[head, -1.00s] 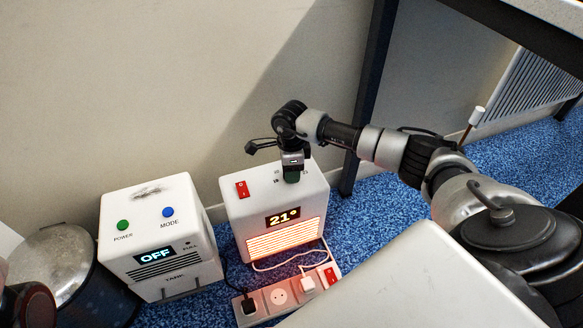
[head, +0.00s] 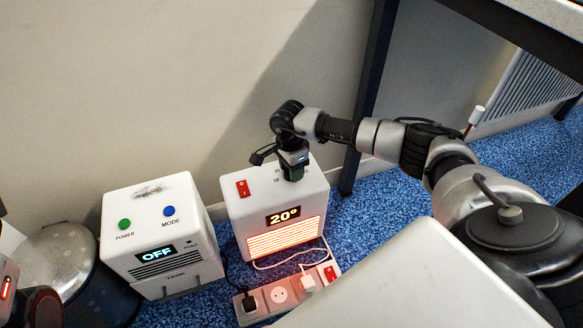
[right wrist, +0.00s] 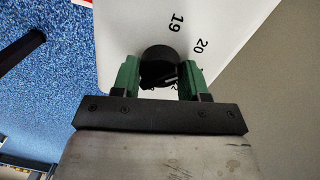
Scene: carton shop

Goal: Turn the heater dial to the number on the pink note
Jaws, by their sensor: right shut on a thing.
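The heater (head: 245,215) is a white box on the blue carpet, with a lit orange grille and a display (head: 283,215) reading 20°. My right gripper (head: 292,173) points down onto its top. In the right wrist view, the green fingers of my right gripper (right wrist: 160,82) are shut on the round black dial (right wrist: 159,60), one on each side. The printed numbers 19 and 20 show beside the dial; other marks are partly hidden. The pink note is not in view. My left gripper is not seen.
A white box (head: 190,225) with POWER and MODE buttons and an OFF display stands left of the heater. A power strip (head: 278,296) with plugs lies in front. A metal drum (head: 50,265) is at far left. A dark table leg (head: 365,100) rises behind right.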

